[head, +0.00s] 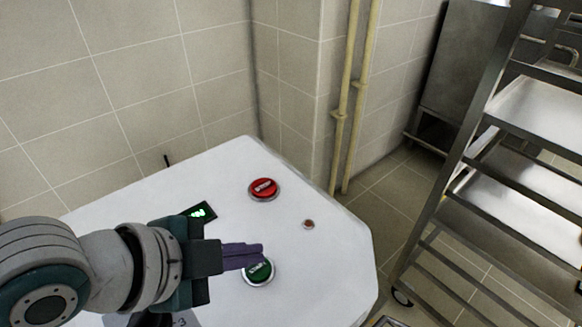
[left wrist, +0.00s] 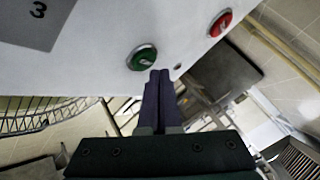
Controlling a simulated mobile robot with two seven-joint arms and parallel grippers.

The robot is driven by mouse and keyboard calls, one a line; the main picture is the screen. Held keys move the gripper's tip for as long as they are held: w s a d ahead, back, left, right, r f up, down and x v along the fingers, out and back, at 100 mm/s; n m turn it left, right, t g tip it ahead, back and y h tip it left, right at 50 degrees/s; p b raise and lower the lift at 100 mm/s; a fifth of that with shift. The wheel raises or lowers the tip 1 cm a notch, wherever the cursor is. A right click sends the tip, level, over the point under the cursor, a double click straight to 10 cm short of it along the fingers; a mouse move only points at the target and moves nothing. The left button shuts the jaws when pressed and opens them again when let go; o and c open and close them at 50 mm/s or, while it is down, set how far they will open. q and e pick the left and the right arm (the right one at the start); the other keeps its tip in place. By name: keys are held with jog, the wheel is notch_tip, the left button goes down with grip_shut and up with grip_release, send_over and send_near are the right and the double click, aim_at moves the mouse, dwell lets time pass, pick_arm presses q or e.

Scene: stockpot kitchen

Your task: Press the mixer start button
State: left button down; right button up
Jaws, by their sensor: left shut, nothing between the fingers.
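A round green button (head: 261,271) in a metal ring sits on the white panel (head: 330,262); it also shows in the left wrist view (left wrist: 142,57). A red button (head: 264,188) sits farther back on the panel and shows at the upper right in the left wrist view (left wrist: 220,23). My left gripper (head: 262,254) is shut and empty, with its purple fingertips at the green button, covering part of it in the head view. In the left wrist view the fingertips (left wrist: 159,74) appear just beside the button's edge. I cannot tell whether they touch it. My right gripper is out of view.
A small round fitting (head: 308,224) lies right of the buttons. A metal rack (head: 470,190) stands at the right, with floor between. Yellow pipes (head: 348,100) run down the tiled wall.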

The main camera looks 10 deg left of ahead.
pick_arm(q)
jog(key=shift+f, duration=0.45)
